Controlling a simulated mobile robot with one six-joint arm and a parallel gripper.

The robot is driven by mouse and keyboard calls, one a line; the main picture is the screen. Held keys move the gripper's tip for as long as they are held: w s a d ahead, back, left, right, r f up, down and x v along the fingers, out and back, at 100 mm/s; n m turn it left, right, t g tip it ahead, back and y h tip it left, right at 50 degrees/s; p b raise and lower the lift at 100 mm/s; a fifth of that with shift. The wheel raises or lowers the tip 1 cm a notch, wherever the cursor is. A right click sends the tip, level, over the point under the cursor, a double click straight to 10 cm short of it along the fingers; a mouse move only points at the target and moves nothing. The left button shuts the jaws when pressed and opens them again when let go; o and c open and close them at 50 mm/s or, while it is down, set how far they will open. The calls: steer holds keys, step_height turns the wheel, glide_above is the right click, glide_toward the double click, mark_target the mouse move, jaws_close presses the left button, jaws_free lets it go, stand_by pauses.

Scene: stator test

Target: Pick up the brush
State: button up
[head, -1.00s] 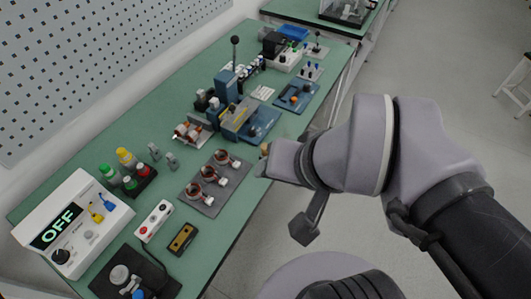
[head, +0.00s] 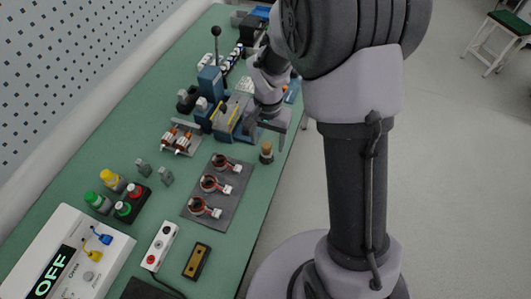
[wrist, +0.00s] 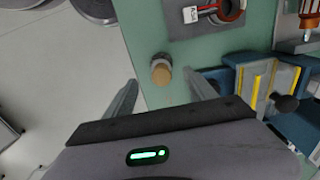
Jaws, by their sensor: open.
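The brush (head: 266,152) seems to be the small upright piece with a tan wooden top and a grey lower part, near the right edge of the green bench. It also shows in the wrist view (wrist: 161,72), between and beyond the two fingertips. My gripper (head: 271,127) is just beyond the brush in the head view, pointing down. In the wrist view my gripper (wrist: 160,88) is open, with one finger on each side of the brush and nothing between the pads. The fingers do not appear to touch the brush.
A grey mat (head: 195,208) with several copper coils lies left of the brush. A black and yellow block (head: 196,261) and a button box (head: 160,246) are nearer. The bench edge is close on the right.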

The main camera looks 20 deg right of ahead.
mark_target(267, 152)
steer(key=f+b, duration=0.3)
steer(key=f, duration=0.3)
steer(key=shift+a+f, duration=0.15)
steer(key=shift+a, duration=0.05)
steer(key=shift+c, duration=1)
jaws_close()
